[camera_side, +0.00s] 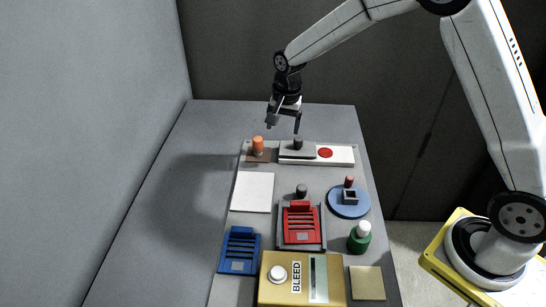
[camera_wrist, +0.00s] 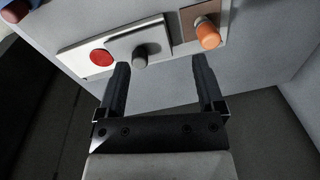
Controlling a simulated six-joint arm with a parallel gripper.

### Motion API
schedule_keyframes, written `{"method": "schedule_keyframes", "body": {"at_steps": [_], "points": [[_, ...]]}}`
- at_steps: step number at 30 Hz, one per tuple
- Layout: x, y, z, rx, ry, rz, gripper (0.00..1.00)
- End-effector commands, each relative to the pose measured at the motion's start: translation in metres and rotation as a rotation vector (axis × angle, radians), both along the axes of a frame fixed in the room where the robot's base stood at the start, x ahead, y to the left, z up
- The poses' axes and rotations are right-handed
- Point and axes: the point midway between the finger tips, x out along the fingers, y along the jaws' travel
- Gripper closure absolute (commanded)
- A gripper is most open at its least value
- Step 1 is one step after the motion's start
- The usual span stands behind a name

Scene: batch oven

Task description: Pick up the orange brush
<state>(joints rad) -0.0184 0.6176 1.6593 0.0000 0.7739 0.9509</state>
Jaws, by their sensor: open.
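The orange brush (camera_side: 258,145) stands upright on a small brown square (camera_side: 256,157) at the far left corner of the panel. In the wrist view the brush (camera_wrist: 208,36) shows as an orange cylinder with a paler part at its foot, on the brown square (camera_wrist: 188,22). My gripper (camera_side: 283,127) is above the far edge of the panel, to the right of the brush and higher than it. In the wrist view my gripper (camera_wrist: 160,70) has its two dark fingers spread with nothing between them. The brush lies beyond the right fingertip, not touching it.
A white plate with a grey slider, a dark knob (camera_side: 298,144) and a red disc (camera_side: 325,153) lies right of the brush. Nearer are a white pad (camera_side: 253,192), a red unit (camera_side: 301,224), a blue disc (camera_side: 335,208) and a yellow BLEED box (camera_side: 272,291). The table left of the panel is clear.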

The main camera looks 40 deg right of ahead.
Motion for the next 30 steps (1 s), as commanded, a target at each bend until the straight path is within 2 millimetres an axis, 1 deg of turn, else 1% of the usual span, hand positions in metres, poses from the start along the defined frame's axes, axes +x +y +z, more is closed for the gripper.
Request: {"method": "schedule_keyframes", "body": {"at_steps": [1, 6, 12, 15, 21, 30], "points": [[0.011, 0.001, -0.004, 0.004, 0.007, -0.046, 0.13], [0.041, 0.003, -0.016, 0.015, 0.035, -0.216, 0.13], [0.071, 0.006, -0.031, 0.023, 0.064, -0.414, 0.13], [0.082, 0.007, -0.038, 0.025, 0.075, -0.497, 0.13], [0.093, 0.009, -0.046, 0.026, 0.087, -0.597, 0.13], [0.095, 0.009, -0.049, 0.026, 0.090, -0.616, 0.13]]}}
